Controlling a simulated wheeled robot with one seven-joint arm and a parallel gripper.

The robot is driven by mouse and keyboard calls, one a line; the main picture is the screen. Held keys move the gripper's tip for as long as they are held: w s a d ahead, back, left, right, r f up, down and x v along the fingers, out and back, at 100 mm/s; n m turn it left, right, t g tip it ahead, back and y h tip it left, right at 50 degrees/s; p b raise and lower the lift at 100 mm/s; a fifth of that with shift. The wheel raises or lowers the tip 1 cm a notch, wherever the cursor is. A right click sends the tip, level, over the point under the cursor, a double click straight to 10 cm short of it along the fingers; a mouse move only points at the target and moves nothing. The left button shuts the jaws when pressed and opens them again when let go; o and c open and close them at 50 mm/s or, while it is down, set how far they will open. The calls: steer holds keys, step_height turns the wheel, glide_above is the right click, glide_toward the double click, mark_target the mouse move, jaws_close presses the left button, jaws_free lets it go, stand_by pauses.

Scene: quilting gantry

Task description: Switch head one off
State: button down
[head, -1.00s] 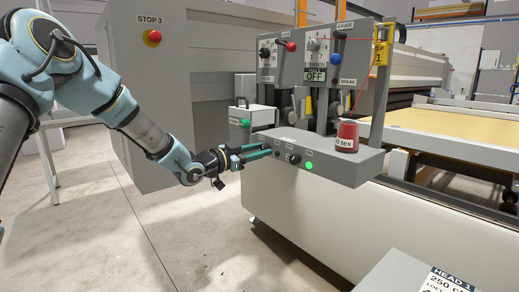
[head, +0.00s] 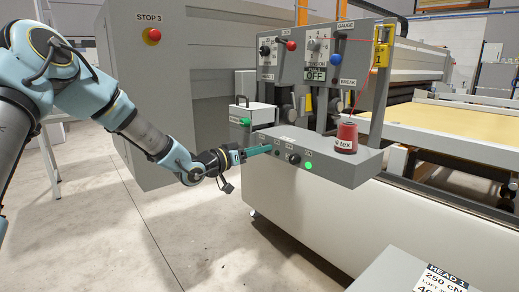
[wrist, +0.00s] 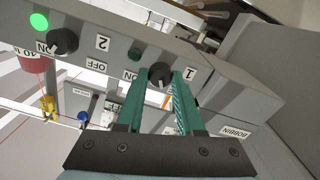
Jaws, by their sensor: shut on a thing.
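The switch panel (head: 340,172) is a grey box on the gantry front. My gripper (head: 268,149) reaches its left end. In the wrist view my gripper (wrist: 163,78) has its two green fingers closed around the black knob of switch 1 (wrist: 160,74), beside the label "1". This knob is hidden behind the fingers in the head view. A dark, unlit lamp (wrist: 134,54) sits beside it. The switch 2 knob (head: 293,158) is apart from my gripper, and its lamp (head: 309,166) glows green. The exact pointing of knob 1 is hard to tell.
A red thread cone (head: 347,137) stands on the panel's top. A bobbin box (head: 246,122) is left of the panel. Behind are gauges and levers with a display (head: 315,74) reading "OFF". A red stop button (head: 153,36) is on the cabinet. The floor at left is open.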

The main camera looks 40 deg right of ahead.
steer(key=shift+f, duration=0.1)
steer(key=c, duration=0.5)
jaws_free()
steer(key=shift+c, duration=0.2)
steer(key=shift+a, duration=0.1)
steer(key=a+b, duration=0.2)
steer(key=a, duration=0.8)
steer(key=shift+w+a+b, duration=0.3)
steer(key=shift+b, duration=0.05)
